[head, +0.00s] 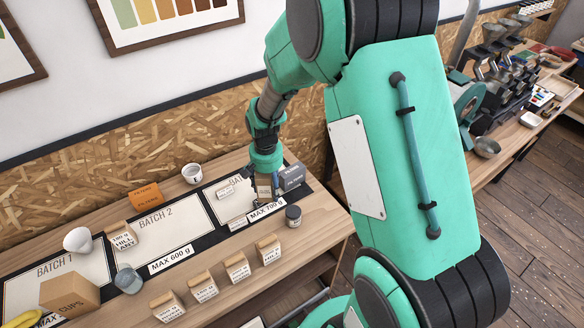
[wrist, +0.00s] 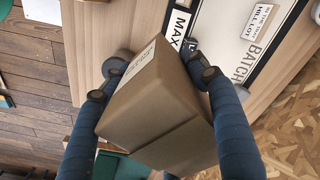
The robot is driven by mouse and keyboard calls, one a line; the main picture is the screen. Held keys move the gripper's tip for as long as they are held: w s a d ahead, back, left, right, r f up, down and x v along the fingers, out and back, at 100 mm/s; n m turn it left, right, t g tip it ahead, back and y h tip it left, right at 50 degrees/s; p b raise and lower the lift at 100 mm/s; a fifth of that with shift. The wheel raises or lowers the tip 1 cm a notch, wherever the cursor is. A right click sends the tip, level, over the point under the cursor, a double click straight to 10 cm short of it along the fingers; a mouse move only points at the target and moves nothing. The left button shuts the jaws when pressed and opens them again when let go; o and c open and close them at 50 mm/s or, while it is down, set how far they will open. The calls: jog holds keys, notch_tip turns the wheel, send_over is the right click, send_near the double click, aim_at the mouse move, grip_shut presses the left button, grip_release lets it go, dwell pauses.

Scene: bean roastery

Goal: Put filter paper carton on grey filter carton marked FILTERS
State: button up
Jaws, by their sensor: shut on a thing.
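My gripper (head: 265,188) is shut on a brown carton with a pale label, low over the right end of the table. In the wrist view the brown carton (wrist: 155,105) is between the two fingers (wrist: 155,85); its lettering is too blurred to read. I cannot tell whether it is the filter paper carton. The grey filter carton marked FILTERS (head: 292,176) stands just right of my gripper, at the table's back right. An orange carton with FILTERS lettering (head: 145,194) lies farther left, near the back. Whether the held carton touches anything is hidden.
A dark jar (head: 293,216) stands in front of the gripper, by the MAX 700 g strip (head: 267,211). A white cup (head: 192,173) is at the back. Several labelled bags (head: 237,266) line the front. The Batch 2 mat (head: 170,232) is mostly clear.

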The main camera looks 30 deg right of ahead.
jog(key=s+d+r+m+p, duration=0.1)
jog(key=s+d+m+p, duration=0.1)
jog(key=s+d, duration=0.5)
jog(key=d, duration=0.2)
jog(key=shift+s+d, duration=0.3)
jog(key=shift+d, duration=0.1)
send_over(295, 170)
jog(key=shift+s+a+f, duration=0.2)
jog(key=shift+s+f, duration=0.25)
jog(key=shift+f, duration=0.25)
jog(key=shift+w+d, duration=0.1)
jog(key=shift+w, duration=0.15)
jog(key=shift+w+f, duration=0.15)
jog(key=shift+f, duration=1.65)
jog(key=shift+f, duration=0.15)
